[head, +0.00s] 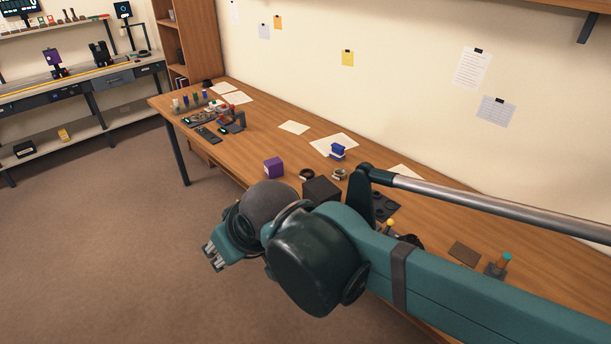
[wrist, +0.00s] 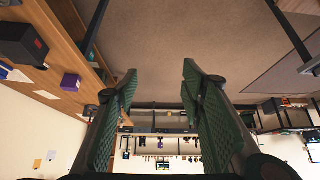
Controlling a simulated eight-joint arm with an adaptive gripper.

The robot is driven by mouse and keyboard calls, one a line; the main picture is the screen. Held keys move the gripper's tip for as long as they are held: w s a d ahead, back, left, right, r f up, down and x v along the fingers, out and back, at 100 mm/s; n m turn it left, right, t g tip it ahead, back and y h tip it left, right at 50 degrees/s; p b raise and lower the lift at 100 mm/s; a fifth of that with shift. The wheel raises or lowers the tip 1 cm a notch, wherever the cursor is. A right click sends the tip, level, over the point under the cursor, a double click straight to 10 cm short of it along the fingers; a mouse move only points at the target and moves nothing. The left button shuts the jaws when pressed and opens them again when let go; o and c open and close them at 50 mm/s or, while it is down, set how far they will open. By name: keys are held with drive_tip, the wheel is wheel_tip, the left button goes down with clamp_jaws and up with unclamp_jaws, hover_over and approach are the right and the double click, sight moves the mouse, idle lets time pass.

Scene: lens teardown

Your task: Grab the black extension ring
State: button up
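My gripper (head: 213,255) is out over the floor, in front of the table's edge and well away from the rings. In the wrist view its two green padded fingers (wrist: 159,75) are spread with nothing between them. I cannot clearly pick out the black ring in the wrist view.
The black box stands close in front of the rings. A blue object (head: 337,151) and papers (head: 333,144) lie behind them. Small parts and tools (head: 212,112) crowd the table's far left end. My arm crosses over the table's near right part. The floor (head: 110,240) under my gripper is clear.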

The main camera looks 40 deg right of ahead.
idle(0.3)
drive_tip(key=o, duration=0.5)
drive_tip(key=shift+c, duration=0.2)
